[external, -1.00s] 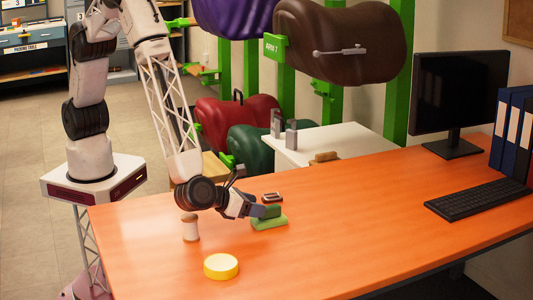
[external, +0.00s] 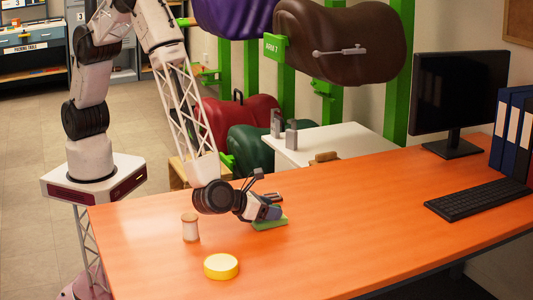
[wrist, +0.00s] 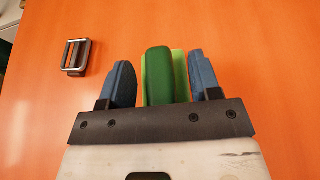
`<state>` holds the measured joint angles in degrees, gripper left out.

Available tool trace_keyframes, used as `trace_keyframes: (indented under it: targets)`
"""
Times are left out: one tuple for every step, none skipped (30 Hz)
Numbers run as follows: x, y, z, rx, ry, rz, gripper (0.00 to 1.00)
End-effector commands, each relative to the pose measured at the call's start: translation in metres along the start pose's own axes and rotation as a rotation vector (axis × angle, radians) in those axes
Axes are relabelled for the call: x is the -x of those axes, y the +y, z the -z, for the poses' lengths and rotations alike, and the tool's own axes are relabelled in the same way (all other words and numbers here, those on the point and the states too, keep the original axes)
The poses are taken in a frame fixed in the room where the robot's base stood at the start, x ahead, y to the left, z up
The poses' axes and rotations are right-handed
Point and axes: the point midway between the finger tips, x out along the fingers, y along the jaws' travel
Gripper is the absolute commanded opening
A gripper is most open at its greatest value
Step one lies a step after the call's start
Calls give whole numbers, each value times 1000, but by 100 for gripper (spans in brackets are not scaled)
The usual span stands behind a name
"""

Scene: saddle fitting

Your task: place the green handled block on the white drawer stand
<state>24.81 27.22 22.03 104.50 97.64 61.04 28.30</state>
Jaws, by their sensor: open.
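The green handled block (external: 271,223) lies on the orange table, partly hidden by my gripper in the external view. In the wrist view its dark green handle (wrist: 166,76) stands between my two blue fingers, with a gap on each side. My gripper (external: 268,211) is open around the handle; it also shows in the wrist view (wrist: 163,80). The white drawer stand (external: 345,138) is behind the table, with grey upright pieces and a tan-topped item on or near its top.
A metal buckle (wrist: 75,56) lies left of my fingers in the wrist view. A thread spool (external: 190,228) and a yellow round tin (external: 221,266) stand on the table (external: 370,220). A keyboard (external: 478,199) and monitor (external: 458,95) are at the right. The table's middle is clear.

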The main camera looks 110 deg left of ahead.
Motion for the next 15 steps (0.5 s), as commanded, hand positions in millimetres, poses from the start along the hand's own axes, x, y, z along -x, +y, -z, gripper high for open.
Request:
trace_keyframes:
  targets:
    - [0, 0, 0, 0, 0, 0, 57]
    - [0, 0, 0, 0, 0, 0, 57]
    - [0, 0, 0, 0, 0, 0, 57]
    - [0, 0, 0, 0, 0, 0, 57]
    - [0, 0, 0, 0, 0, 0, 57]
    - [0, 0, 0, 0, 0, 0, 57]
    - [0, 0, 0, 0, 0, 0, 57]
    - [0, 0, 0, 0, 0, 0, 57]
    - [0, 0, 0, 0, 0, 0, 57]
    - [0, 0, 0, 0, 0, 0, 57]
    - [0, 0, 0, 0, 0, 0, 57]
    - [0, 0, 0, 0, 0, 0, 57]
    - [0, 0, 0, 0, 0, 0, 53]
    - [0, 0, 0, 0, 0, 0, 48]
    - [0, 0, 0, 0, 0, 0, 42]
